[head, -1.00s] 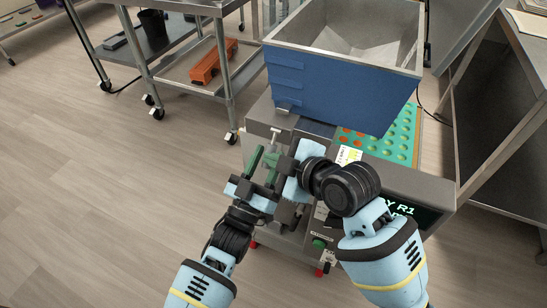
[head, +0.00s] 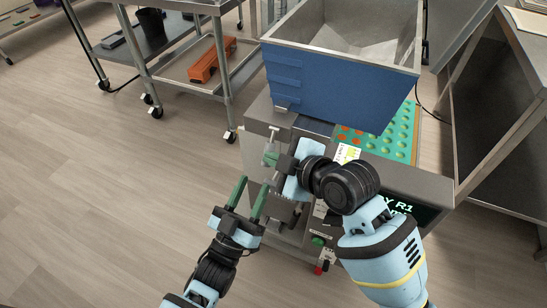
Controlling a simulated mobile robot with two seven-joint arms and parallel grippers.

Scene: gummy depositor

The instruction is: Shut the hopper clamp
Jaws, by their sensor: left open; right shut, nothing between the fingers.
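The blue hopper (head: 335,90), with a grey metal inside, sits on top of the depositor machine (head: 425,188). A pale T-shaped metal handle (head: 274,133), which looks like the hopper clamp's, stands at the machine's left side below the hopper's corner. My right gripper (head: 270,159) is shut and empty, its green fingertips just below the handle; I cannot tell if they touch it. The clamp's lower part is hidden behind this gripper. My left gripper (head: 252,190) is open and empty, lower and to the left, apart from the handle, its green fingers pointing up.
A metal cart (head: 190,75) with an orange object (head: 211,61) stands at upper left. A steel table (head: 515,130) is at right. The floor at left is clear.

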